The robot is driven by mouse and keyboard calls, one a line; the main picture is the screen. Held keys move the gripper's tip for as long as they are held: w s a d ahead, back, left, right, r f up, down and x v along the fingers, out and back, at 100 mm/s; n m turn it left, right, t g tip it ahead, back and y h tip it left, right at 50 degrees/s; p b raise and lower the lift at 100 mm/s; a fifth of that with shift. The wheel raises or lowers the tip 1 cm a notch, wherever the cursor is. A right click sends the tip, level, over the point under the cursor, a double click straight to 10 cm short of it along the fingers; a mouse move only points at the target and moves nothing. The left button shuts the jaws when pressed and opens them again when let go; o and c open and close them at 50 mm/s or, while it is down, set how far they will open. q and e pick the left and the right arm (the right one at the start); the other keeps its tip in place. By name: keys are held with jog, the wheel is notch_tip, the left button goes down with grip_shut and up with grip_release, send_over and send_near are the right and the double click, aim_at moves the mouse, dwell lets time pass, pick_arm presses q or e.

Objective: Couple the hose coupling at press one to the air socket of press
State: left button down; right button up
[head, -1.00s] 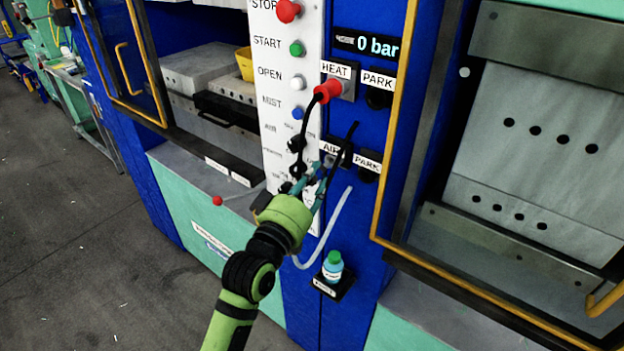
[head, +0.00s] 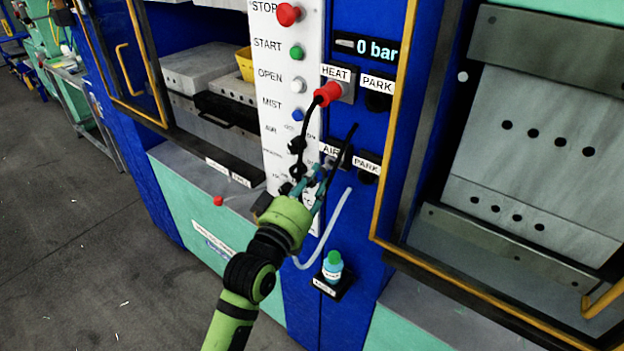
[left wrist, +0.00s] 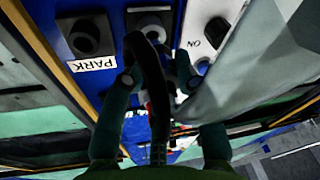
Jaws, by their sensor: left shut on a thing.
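My left gripper (head: 318,183) is at the panel, just below the air socket (head: 330,152), whose label reads AIR. The left wrist view shows its two fingers (left wrist: 155,85) closed in on a dark hose piece (left wrist: 150,70), which I take for the hose coupling; its front end is hidden. The air socket (left wrist: 150,22) is straight ahead there, grey-ringed, and a gap or contact cannot be told. A black park socket (left wrist: 88,38) is beside it. In the head view a pale hose (head: 338,222) hangs below the gripper. My right gripper is not in view.
A red plug (head: 327,93) with a black cable sits in the heat socket above. The display (head: 366,47) reads 0 bar. A small bottle (head: 332,266) stands on a shelf below. A yellow door frame (head: 388,150) is to the right, a white button panel (head: 285,110) to the left.

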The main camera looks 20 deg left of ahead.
aim_at(323, 171)
pick_arm(q)
jog(key=shift+w+d, duration=0.3)
jog(key=shift+w, duration=0.45)
jog(key=shift+w+d, duration=0.25)
jog(key=shift+w, duration=0.45)
jog(key=shift+w+r, duration=0.1)
jog(key=shift+r, duration=0.05)
dwell(0.4)
jog(key=c, duration=0.9)
grip_release()
jog(key=shift+o, duration=0.2)
jog(key=shift+w+d, duration=0.1)
jog(key=shift+w, duration=0.05)
jog(key=shift+f, duration=0.2)
jog(key=shift+s, duration=0.4)
jog(key=s+a+f, duration=0.1)
jog(key=s+a, duration=0.1)
jog(key=s, duration=0.9)
jog(key=shift+f, duration=0.15)
